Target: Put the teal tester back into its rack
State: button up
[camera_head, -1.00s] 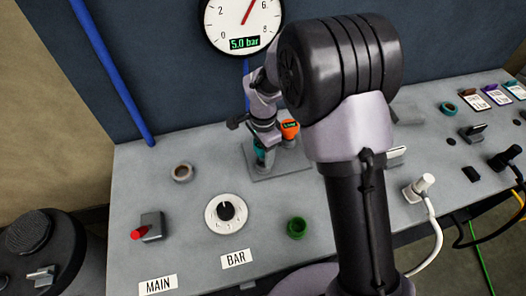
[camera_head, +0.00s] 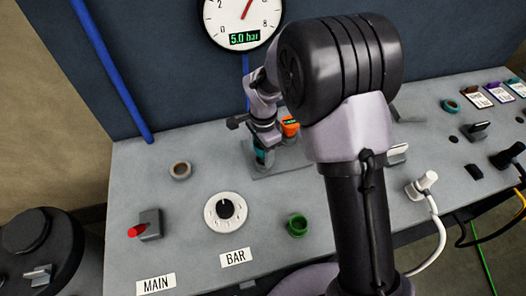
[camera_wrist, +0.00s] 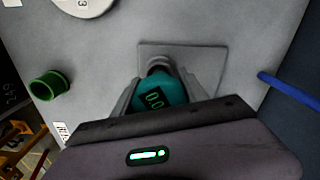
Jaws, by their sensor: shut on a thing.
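The teal tester (camera_head: 262,157) is held in my gripper (camera_head: 263,146), low over the grey rack plate (camera_head: 292,168) at the back of the bench. In the wrist view, the tester (camera_wrist: 158,96) sits between the two fingers of my gripper (camera_wrist: 155,88), with its small display facing the camera. Its dark lower end points at the rack plate (camera_wrist: 208,62). I cannot tell whether it touches the rack or is seated, since my fingers and the tester hide that spot. An orange tester (camera_head: 290,127) stands just right of my gripper in the head view.
A white plug with cable (camera_head: 424,183) is to the right. The pressure gauge (camera_head: 243,18) reads 5.0 bar.

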jog(key=shift+f+b, duration=1.05)
jog(key=shift+f, duration=0.15)
jog(key=o, duration=1.5)
jog(key=shift+o, duration=0.2)
jog(key=shift+r, duration=0.15)
notch_tip(320, 180, up, 17)
jog(key=p, duration=0.5)
jog(key=shift+r, duration=0.15)
